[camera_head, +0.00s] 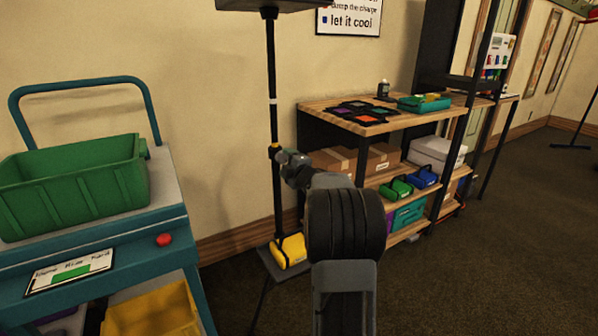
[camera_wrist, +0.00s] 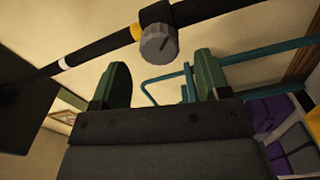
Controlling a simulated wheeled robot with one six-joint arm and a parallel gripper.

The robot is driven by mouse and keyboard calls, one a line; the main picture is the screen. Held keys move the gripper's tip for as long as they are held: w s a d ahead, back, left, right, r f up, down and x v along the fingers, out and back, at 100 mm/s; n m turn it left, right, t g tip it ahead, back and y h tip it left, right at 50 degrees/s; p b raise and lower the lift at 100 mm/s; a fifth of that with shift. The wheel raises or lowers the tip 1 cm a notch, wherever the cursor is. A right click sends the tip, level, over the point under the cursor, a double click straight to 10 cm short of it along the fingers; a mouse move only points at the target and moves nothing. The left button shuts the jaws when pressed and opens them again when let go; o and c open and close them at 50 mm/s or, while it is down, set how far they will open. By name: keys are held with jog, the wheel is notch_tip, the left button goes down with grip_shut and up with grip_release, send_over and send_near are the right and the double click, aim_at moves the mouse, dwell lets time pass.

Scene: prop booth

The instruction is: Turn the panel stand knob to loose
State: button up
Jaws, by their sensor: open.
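The panel stand has a thin black pole (camera_head: 272,80) with a dark panel (camera_head: 265,4) on top, cut off by the frame. A yellow and black collar sits partway up the pole. In the wrist view the pole (camera_wrist: 95,50) runs diagonally, with the yellow band beside the round grey knob (camera_wrist: 158,45). My gripper (camera_head: 281,156) is at collar height in the head view, hiding the knob there. In the wrist view my gripper (camera_wrist: 162,74) is open and empty, with the knob just beyond the gap between its fingers.
A yellow weight (camera_head: 291,249) rests on the stand's foot by the wall. A teal cart (camera_head: 110,240) with a green bin (camera_head: 75,185) stands left. A wooden shelf unit (camera_head: 345,123) with boxes and tools stands close on the right. Floor is open farther right.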

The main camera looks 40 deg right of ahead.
jog(key=s+a+p, duration=0.1)
jog(key=s, duration=0.8)
jog(key=shift+a, duration=0.15)
jog(key=s+a+r+m+g+h+p, duration=0.1)
jog(key=s+a+r+m+g+p, duration=0.15)
jog(key=a+r+m+p, duration=0.5)
jog(key=s+a+r+m+g+h+p, duration=0.15)
jog(key=a+r+g+p, duration=0.3)
jog(key=r+p, duration=0.6)
jog(key=s+a+r+m+g+y+p, duration=0.2)
jog(key=s+a+r+g+p, duration=0.1)
jog(key=s+a+p, duration=0.5)
jog(key=s+a+r+m+g+y+p, duration=0.3)
jog(key=s+a+g+p, duration=0.1)
jog(key=s+a+p, duration=0.4)
jog(key=shift+a+r, duration=0.2)
jog(key=shift+a, duration=0.5)
